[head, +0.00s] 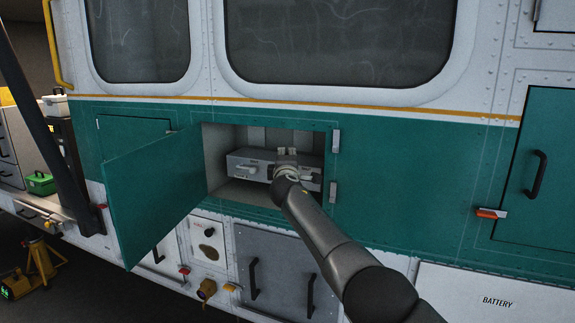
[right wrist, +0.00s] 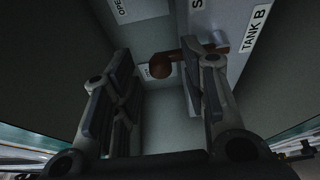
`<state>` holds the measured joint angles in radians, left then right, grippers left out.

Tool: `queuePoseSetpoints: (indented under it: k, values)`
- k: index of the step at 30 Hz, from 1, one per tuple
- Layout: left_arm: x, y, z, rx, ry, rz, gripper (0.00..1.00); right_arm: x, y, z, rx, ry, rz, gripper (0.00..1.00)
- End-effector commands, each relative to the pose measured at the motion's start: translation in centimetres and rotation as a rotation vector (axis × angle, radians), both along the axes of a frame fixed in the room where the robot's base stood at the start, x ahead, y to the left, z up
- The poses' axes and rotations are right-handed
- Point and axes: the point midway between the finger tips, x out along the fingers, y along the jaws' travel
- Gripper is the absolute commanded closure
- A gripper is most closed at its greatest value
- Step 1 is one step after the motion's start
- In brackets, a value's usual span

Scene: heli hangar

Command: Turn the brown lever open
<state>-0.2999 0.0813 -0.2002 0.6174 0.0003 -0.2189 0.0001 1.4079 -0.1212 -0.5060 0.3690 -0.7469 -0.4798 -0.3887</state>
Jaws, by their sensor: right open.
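The brown lever (right wrist: 164,66) shows in the right wrist view, with a round knob and a short arm running right to a mount on a grey panel. The knob appears between the open fingers of my right gripper (right wrist: 158,72), towards their tips; I cannot tell whether a finger touches it. In the head view my right gripper (head: 287,156) reaches into the open compartment, in front of the right part of a grey valve box (head: 240,159). There the brown lever is hidden behind the gripper. My left gripper is out of view.
The compartment's green door (head: 150,195) stands open on the left. The compartment walls (head: 214,150) closely surround the box. A "TANK B" label (right wrist: 255,28) is beside the lever. A grey panel with black handles (head: 275,270) lies below; a yellow stand (head: 38,265) is at far left.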

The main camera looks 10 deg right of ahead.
Motion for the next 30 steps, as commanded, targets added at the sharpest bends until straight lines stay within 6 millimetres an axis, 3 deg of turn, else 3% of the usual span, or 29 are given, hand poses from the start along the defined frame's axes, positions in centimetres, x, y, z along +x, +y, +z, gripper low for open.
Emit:
queuePoseSetpoints:
  k: [17, 30]
  values:
    - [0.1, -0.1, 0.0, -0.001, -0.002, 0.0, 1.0, -2.3, 0.7, -0.1, 0.004, -0.002, 0.004, 0.6]
    - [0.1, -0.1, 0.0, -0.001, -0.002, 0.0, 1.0, -5.6, 0.8, 0.0, 0.001, -0.001, 0.0, 0.6]
